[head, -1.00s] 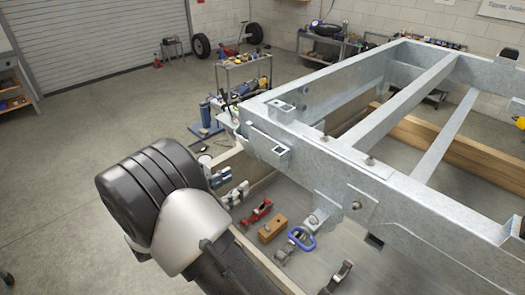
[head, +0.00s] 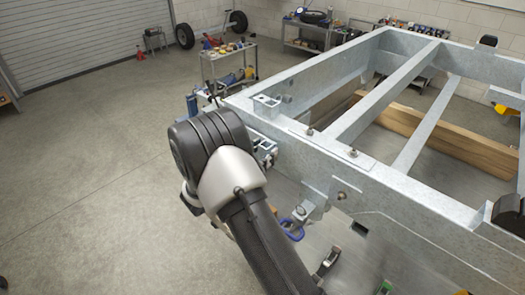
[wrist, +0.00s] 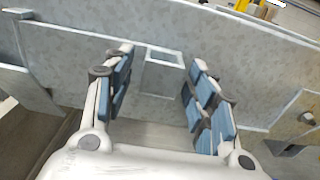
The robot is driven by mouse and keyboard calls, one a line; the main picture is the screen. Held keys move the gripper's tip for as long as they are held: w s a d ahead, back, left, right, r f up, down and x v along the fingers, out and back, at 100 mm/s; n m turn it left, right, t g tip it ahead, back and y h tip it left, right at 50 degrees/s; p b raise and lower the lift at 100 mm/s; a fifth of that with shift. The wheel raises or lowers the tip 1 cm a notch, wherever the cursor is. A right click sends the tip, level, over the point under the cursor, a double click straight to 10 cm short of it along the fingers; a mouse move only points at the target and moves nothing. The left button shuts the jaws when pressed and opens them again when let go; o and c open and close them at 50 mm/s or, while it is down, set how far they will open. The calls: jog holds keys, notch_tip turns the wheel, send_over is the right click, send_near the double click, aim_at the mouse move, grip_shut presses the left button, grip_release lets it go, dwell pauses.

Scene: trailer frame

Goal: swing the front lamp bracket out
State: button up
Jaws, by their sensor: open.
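A grey steel bracket with a square open end (wrist: 163,73), which looks like the front lamp bracket, shows in the wrist view against the side of the galvanised trailer frame (wrist: 235,70). My gripper (wrist: 160,62) is open, with one blue-padded finger to each side of the bracket. Gaps show between the pads and the bracket, so I see no grip. In the head view my gripper (head: 266,150) is at the near side of the trailer frame (head: 395,190), partly behind my arm. The bracket is largely hidden there.
A blue-handled clamp (head: 292,230) and other fittings are along the lower side of the frame. A tool cart (head: 228,65) stands beyond the frame's far corner.

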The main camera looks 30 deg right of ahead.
jog(key=shift+c, duration=0.4)
grip_shut()
dwell(0.4)
